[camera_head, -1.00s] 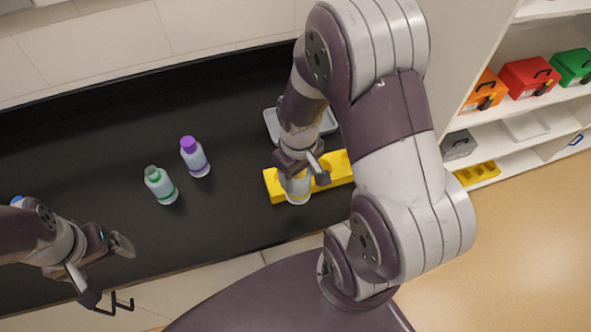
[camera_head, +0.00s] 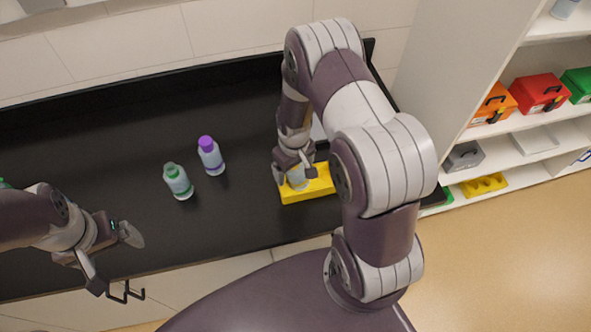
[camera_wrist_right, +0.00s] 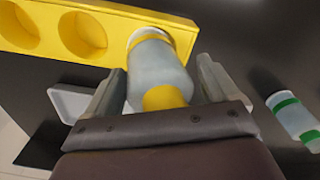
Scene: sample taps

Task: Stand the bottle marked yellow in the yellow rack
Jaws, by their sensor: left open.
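The yellow-marked bottle (camera_wrist_right: 160,75) has a pale body, a yellow band near its base and a yellow cap towards my palm. My right gripper (camera_head: 294,178) is shut on it, with a finger on each side in the right wrist view. The bottle's base is at the end hole of the yellow rack (camera_wrist_right: 25,38); I cannot tell whether it is inside or just above. In the head view the rack (camera_head: 322,186) lies on the black counter, partly behind my right arm. My left gripper (camera_head: 118,258) is open and empty near the counter's front edge.
A green-marked bottle (camera_head: 178,182) and a purple-capped bottle (camera_head: 211,157) stand left of the rack. A pale tray (camera_wrist_right: 75,103) shows near the rack. Shelves at right hold an orange box (camera_head: 494,106), a red box (camera_head: 540,92) and others. The left counter is mostly clear.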

